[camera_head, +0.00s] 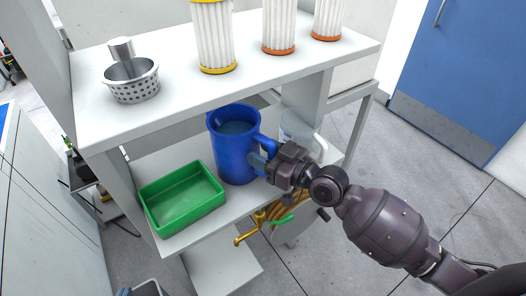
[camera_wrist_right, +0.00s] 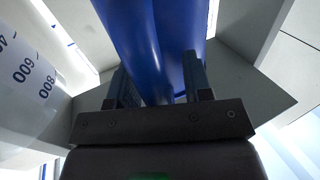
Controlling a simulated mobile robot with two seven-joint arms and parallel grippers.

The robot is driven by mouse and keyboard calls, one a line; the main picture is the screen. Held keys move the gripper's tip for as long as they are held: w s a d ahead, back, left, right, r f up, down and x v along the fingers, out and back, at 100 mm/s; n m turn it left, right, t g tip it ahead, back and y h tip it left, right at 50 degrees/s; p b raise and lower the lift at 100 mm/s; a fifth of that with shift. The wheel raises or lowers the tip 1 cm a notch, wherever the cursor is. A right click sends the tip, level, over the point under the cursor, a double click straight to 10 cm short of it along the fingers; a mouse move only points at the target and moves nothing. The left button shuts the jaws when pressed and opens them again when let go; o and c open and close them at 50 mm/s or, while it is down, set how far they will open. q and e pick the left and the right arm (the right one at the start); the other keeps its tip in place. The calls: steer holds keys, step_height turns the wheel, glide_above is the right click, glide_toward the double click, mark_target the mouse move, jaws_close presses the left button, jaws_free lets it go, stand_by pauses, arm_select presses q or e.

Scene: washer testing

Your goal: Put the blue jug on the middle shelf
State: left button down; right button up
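The blue jug (camera_head: 231,157) is upright at the middle shelf (camera_head: 196,232), behind and to the right of the green tray. I cannot tell whether its base touches the shelf. Its handle faces right, toward my right gripper (camera_head: 262,165). In the right wrist view the blue jug (camera_wrist_right: 150,40) fills the view above my right gripper (camera_wrist_right: 158,85); blue handle material fills the space between the two fingers, and the gripper looks shut on it. My left gripper is not in view.
A green tray (camera_head: 182,199) sits left of the jug. A clear jug (camera_head: 299,130) stands to its right. The top shelf (camera_head: 170,92) overhangs, carrying a metal basket (camera_head: 132,84) and several white filters (camera_head: 214,38). Yellow taps (camera_head: 255,228) hang below the front edge.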

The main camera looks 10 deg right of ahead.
steer(key=shift+r, duration=0.1)
steer(key=b+v, duration=0.2)
steer(key=v, duration=1)
steer(key=s+d+f+m+h, duration=0.2)
steer(key=s+d+f+h, duration=0.1)
steer(key=f, duration=0.5)
steer(key=s+d+f+m+h, duration=0.3)
steer(key=s+f+h, duration=0.1)
steer(key=f, duration=0.4)
steer(key=s+d+f+m+g+h, duration=0.1)
steer(key=s+d+f+m+h, duration=0.2)
steer(key=f+h, duration=0.3)
steer(key=shift+s+d+f, duration=0.4)
steer(key=shift+d+f, duration=0.15)
steer(key=shift+f, duration=0.45)
stand_by(0.4)
